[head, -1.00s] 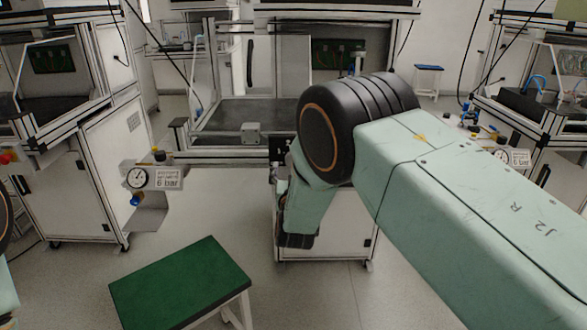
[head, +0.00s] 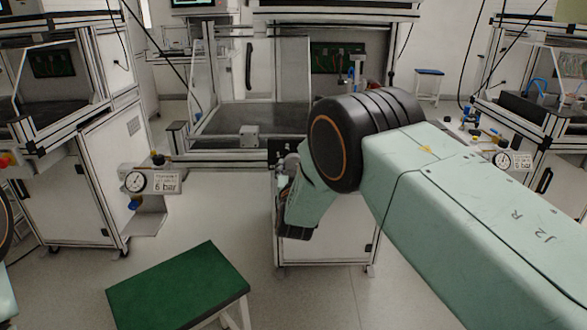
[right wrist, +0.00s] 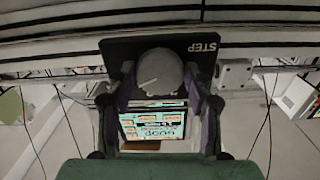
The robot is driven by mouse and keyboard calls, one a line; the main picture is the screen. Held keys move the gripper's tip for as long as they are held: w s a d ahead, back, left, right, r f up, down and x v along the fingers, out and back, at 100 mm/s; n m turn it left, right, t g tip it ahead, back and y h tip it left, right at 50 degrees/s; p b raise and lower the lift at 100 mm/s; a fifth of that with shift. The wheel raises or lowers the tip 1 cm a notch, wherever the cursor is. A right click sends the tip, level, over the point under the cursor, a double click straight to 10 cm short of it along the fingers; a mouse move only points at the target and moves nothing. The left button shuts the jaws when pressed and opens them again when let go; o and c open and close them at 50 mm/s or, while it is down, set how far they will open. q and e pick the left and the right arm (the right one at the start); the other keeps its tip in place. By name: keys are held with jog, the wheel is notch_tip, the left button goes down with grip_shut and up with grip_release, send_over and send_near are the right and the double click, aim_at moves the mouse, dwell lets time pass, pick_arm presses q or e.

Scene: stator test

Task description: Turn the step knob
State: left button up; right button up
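The step knob (right wrist: 160,72) is a round grey dial with a pale pointer line. It sits on a black plate (right wrist: 115,54) marked STEP, at the upper middle of the right wrist view. My right gripper (right wrist: 160,88) has one dark finger on each side of the knob, with what look like narrow gaps. I cannot tell for sure whether a fingertip touches it. In the head view the black plate (head: 282,151) is partly covered by my right arm, and the knob and right fingers cannot be made out. My left gripper is out of view.
A bench with a dark top (head: 225,149) and white cabinet stands ahead. A grey box (right wrist: 236,74) sits right of the plate. A green stool (head: 180,287) stands on the floor, front left. A pressure gauge (head: 136,182) is on the left. Open floor lies between.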

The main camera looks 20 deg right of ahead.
jog(key=c, duration=0.6)
jog(key=shift+n, duration=0.4)
jog(key=n, duration=0.5)
jog(key=shift+n, duration=0.3)
jog(key=n+p, duration=0.1)
jog(key=n, duration=1.9)
jog(key=shift+n, duration=0.3)
